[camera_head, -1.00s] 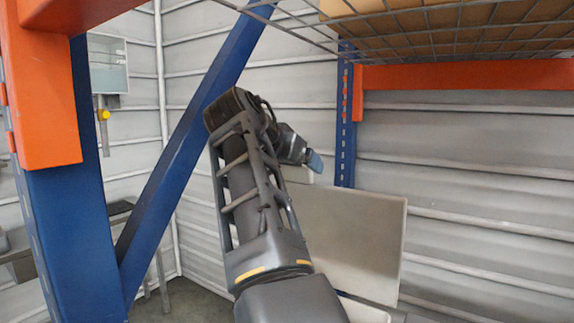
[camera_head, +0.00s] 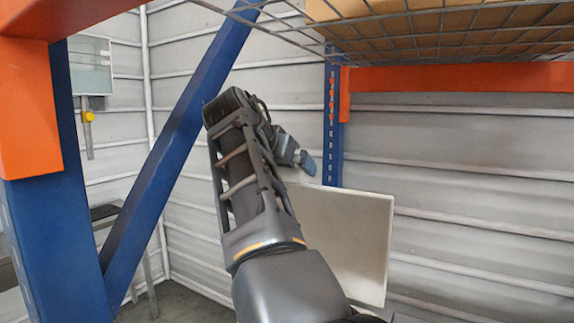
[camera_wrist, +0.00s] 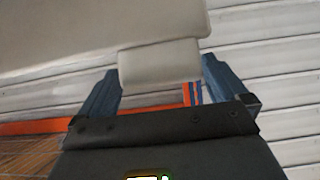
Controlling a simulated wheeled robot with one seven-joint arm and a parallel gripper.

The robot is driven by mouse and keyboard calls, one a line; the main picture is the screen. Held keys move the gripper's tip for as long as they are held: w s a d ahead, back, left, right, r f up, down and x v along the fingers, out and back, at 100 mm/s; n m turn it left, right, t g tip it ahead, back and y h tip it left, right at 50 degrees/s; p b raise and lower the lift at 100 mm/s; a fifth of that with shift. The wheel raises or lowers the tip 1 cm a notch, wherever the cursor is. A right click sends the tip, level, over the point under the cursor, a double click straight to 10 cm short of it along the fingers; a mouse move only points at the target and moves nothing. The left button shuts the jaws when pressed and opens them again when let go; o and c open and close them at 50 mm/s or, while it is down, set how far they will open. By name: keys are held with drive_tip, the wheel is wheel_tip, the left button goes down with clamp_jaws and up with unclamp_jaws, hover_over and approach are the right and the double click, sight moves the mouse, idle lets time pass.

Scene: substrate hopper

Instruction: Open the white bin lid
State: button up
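The white bin lid (camera_head: 352,235) stands raised and tilted back in the head view, a flat pale panel behind my arm. Its lower left part is hidden by the arm. My gripper (camera_head: 306,163) is at the lid's upper left edge, with a blue finger showing. In the wrist view, the lid (camera_wrist: 70,25) fills the top left, and its pale block-like tab (camera_wrist: 160,63) lies across the space between my gripper's fingers (camera_wrist: 160,80). The blue fingers are spread apart on either side of the tab. Whether they touch it is unclear.
A blue post (camera_head: 333,120) and an orange beam (camera_head: 460,78) stand behind and right of my gripper. A wire shelf (camera_head: 440,45) hangs overhead. A slanting blue brace (camera_head: 180,140) is left of my arm. A white slatted wall (camera_head: 480,190) is behind.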

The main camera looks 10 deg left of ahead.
drive_tip(key=b+v, duration=0.2)
drive_tip(key=v, duration=0.5)
drive_tip(key=shift+s+r, duration=0.2)
drive_tip(key=shift+s, duration=0.1)
drive_tip(key=shift+a, duration=0.15)
